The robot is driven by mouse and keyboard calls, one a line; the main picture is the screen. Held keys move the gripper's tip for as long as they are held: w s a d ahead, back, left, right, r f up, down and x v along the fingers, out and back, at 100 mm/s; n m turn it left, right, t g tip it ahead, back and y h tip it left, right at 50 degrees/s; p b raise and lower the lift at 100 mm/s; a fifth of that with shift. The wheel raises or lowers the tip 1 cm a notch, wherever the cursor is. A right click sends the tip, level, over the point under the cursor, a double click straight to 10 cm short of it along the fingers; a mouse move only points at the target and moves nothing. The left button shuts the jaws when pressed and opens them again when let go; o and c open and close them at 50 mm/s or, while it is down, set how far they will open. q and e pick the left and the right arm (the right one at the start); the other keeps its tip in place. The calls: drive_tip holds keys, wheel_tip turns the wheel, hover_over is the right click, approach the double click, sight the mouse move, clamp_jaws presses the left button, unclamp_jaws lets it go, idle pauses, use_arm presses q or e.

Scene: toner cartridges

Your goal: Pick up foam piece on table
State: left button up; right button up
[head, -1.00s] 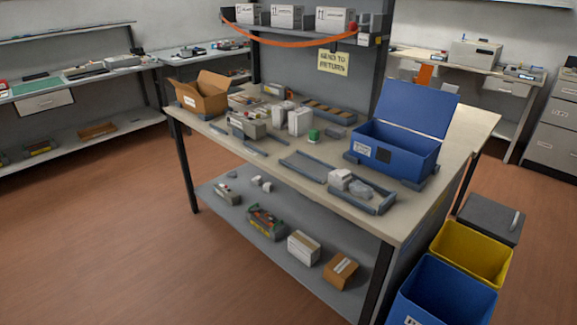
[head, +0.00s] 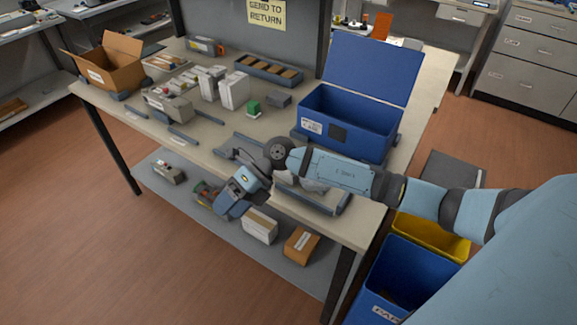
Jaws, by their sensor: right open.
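White upright blocks that look like foam stand on the table (head: 362,222): one (head: 234,91) near the middle, another (head: 209,83) just left of it. I cannot tell which is the foam piece meant. My right arm reaches in from the right over the table's front edge. My right gripper (head: 229,207) hangs at its end, pointing down and left in front of that edge. It is open and empty, well apart from the white blocks. My right arm hides most of the front tray (head: 330,208) and its contents. My left gripper is out of view.
A blue lidded bin (head: 362,128) stands behind my right arm. An open cardboard box (head: 108,68) is at the left end. A green item (head: 253,108), a grey block (head: 278,99) and a divided tray (head: 268,72) lie near the blocks. Blue (head: 400,272) and yellow bins stand on the floor.

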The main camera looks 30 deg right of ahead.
drive_tip(key=w+d+r+h, duration=0.2)
drive_tip(key=w+d+h, duration=0.15)
drive_tip(key=d, duration=0.35)
drive_tip(key=w+d+r+h+p, duration=0.1)
drive_tip(key=w+d+r+h, duration=0.1)
drive_tip(key=d+h, duration=0.35)
drive_tip(key=w+d+r+h, duration=0.1)
drive_tip(key=w+d+h, duration=0.15)
drive_tip(key=d, duration=0.55)
drive_tip(key=f, duration=0.5)
drive_tip(key=d+f, duration=0.1)
drive_tip(key=f, duration=0.1)
drive_tip(key=shift+w+f+p, duration=0.2)
drive_tip(key=shift+w+p, duration=0.05)
drive_tip(key=shift+p, duration=0.05)
drive_tip(key=shift+s+d+f+p, duration=0.1)
drive_tip(key=shift+f+p, duration=0.25)
drive_tip(key=shift+f, duration=2.55)
drive_tip(key=c, duration=0.7)
